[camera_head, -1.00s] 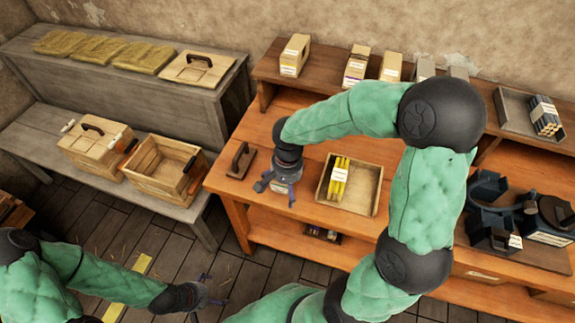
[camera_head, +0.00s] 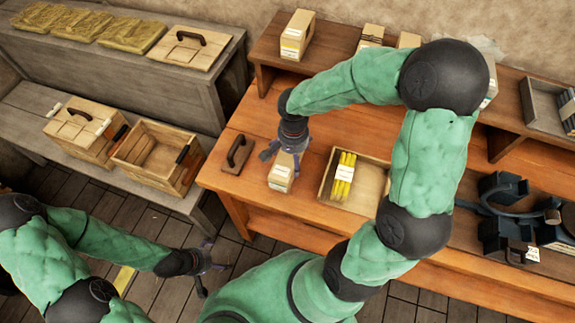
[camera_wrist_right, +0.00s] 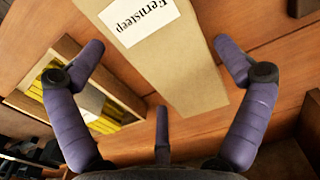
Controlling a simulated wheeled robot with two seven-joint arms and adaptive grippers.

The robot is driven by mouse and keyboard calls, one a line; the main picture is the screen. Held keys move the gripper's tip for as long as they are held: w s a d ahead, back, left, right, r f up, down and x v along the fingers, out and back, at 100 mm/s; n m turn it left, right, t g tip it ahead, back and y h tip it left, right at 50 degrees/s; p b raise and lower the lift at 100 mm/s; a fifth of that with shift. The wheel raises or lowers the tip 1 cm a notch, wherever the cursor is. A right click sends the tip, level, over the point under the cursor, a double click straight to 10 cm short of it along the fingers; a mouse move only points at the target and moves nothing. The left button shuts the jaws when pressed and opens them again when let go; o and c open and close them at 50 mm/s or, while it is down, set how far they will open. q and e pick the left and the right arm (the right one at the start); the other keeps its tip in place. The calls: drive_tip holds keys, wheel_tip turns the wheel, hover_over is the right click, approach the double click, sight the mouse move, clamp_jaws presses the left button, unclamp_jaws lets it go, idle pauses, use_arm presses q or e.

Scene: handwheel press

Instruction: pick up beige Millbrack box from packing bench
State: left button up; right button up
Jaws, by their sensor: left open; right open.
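A beige box (camera_head: 281,173) stands on the packing bench (camera_head: 228,181) just below my right gripper (camera_head: 283,153). The right wrist view shows a beige box (camera_wrist_right: 180,70) with a white label that reads upside down like "Fernsteep". My right gripper (camera_wrist_right: 165,75) is open there, its fingers spread to either side of the box with gaps. No Millbrack label is legible. More beige boxes stand on the raised shelf, among them one at the left (camera_head: 297,35), with labels too small to read. My left gripper (camera_head: 203,270) is open and empty above the floor, left of the bench.
A wooden tray (camera_head: 376,184) with yellow sticks lies right of the box. A dark block with a handle (camera_head: 237,154) lies left of it. Black metal parts (camera_head: 500,225) sit at the right. A grey side bench (camera_head: 60,185) holds a lidded box and an open crate (camera_head: 155,158).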

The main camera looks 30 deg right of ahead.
drive_tip(key=shift+s+a+f+b, duration=0.15)
drive_tip(key=shift+f+b, duration=0.4)
drive_tip(key=shift+f, duration=0.85)
drive_tip(key=shift+w+a+f+b, duration=0.15)
drive_tip(key=shift+f+b, duration=0.4)
drive_tip(key=shift+f, duration=0.8)
drive_tip(key=shift+s+r, duration=0.1)
drive_tip(key=c, duration=1)
